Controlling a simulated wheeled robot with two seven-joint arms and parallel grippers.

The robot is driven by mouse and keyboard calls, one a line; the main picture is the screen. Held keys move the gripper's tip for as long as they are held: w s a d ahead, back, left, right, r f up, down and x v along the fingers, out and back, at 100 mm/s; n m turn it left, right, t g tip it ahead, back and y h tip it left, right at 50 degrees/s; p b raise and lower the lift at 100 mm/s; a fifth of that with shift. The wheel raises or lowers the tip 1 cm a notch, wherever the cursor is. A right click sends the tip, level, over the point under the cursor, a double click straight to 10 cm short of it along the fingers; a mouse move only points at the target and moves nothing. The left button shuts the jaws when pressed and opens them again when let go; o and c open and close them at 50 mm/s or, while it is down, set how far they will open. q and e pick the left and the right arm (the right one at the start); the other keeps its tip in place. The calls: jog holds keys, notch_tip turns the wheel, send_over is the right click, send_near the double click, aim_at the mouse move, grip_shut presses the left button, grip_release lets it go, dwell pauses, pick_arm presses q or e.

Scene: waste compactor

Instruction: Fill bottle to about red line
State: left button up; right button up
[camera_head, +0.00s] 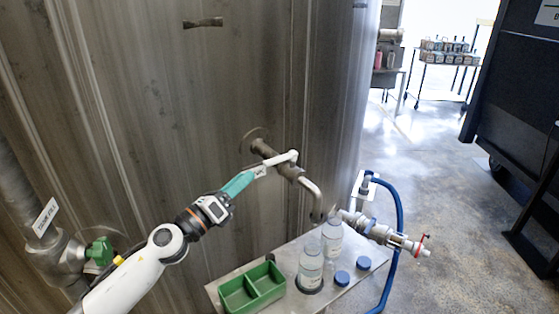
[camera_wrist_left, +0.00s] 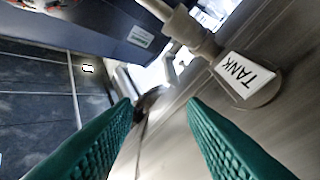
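A clear bottle (camera_head: 311,268) stands on a dark round spot on the metal shelf (camera_head: 228,283). A second clear bottle (camera_head: 332,238) stands behind it, near the end of the curved spout (camera_head: 315,197). I cannot make out a red line or the water level on either. The tap (camera_head: 283,167) with its white lever (camera_head: 284,158) comes out of the tank wall. My left gripper (camera_head: 250,174) is just left of the tap; in the left wrist view its green fingers (camera_wrist_left: 164,103) are apart, with nothing clearly held. My right gripper is not in view.
A green two-part tray (camera_head: 252,289) and blue caps (camera_head: 342,278) (camera_head: 364,263) lie on the shelf. Metal pipe fittings (camera_head: 385,233) and a blue hose (camera_head: 398,215) stand at its right. A TANK label (camera_wrist_left: 242,75) shows in the wrist view. Open floor lies right.

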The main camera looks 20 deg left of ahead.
pick_arm(q)
jog(key=w+m+g+h, duration=0.1)
jog(key=m+g+h, duration=0.1)
jog(key=m, duration=0.3)
jog(key=m+g+p, duration=0.3)
jog(key=m, duration=0.2)
send_near(290, 157)
jog(key=x, duration=0.6)
jog(key=shift+w+a+f, duration=0.2)
jog(key=shift+w+f, duration=0.05)
jog(key=shift+w, duration=0.2)
jog(key=shift+w+d+f, duration=0.1)
jog(key=shift+w+d, duration=0.25)
jog(key=shift+w, duration=0.05)
grip_shut()
